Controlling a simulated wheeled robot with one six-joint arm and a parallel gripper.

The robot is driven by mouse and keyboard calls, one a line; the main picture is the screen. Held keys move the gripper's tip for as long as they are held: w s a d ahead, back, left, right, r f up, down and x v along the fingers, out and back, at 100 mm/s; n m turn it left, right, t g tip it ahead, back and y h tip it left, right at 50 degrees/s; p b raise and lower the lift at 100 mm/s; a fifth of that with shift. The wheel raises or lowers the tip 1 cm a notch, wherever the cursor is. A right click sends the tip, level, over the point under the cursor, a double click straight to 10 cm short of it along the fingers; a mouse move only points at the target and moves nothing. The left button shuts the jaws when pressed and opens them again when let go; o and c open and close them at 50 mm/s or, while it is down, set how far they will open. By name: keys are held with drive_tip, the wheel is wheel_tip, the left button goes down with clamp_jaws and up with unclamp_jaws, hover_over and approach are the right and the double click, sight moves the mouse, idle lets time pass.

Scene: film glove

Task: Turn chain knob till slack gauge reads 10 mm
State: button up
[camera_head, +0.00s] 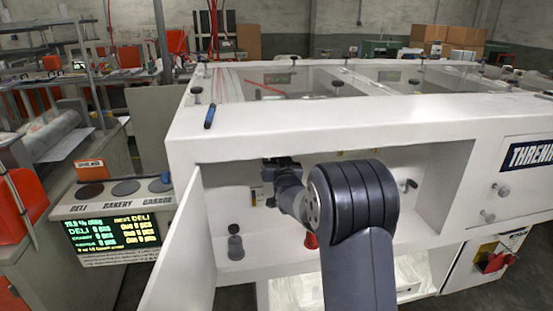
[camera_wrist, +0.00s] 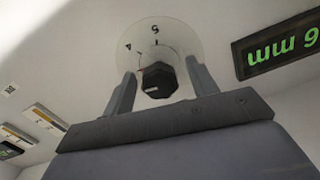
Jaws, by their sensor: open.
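The dark, faceted chain knob (camera_wrist: 158,80) sits on a pale round dial marked 4 and 5 in the wrist view. My gripper (camera_wrist: 161,82) is open, with one finger on each side of the knob; I cannot tell whether either touches it. The slack gauge (camera_wrist: 279,45) is a black display with green characters to the right of the dial. It appears upside down and reads a single digit, 6 or 9, with mm. In the head view my gripper (camera_head: 277,163) reaches into the white machine's open bay, and my arm hides the knob and gauge there.
The white machine's top frame (camera_head: 340,115) overhangs the bay, and an open door panel (camera_head: 185,250) stands at its left. Inside are a grey knob (camera_head: 235,245), a red knob (camera_head: 311,241) and a small dark handle (camera_head: 408,185). A console (camera_head: 110,205) stands left.

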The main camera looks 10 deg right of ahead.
drive_tip(key=shift+c, duration=0.2)
drive_tip(key=c, duration=0.9)
drive_tip(key=shift+f+n+b, duration=0.15)
drive_tip(key=shift+n+b, duration=0.15)
drive_tip(key=shift+b, duration=0.65)
drive_tip(key=n+b, duration=0.2)
drive_tip(key=b, duration=0.1)
drive_tip(key=shift+f, duration=0.1)
drive_tip(key=n+b, duration=0.3)
drive_tip(key=n, duration=0.1)
drive_tip(key=shift+r+n+b, duration=0.2)
drive_tip(key=shift+n+b, duration=0.5)
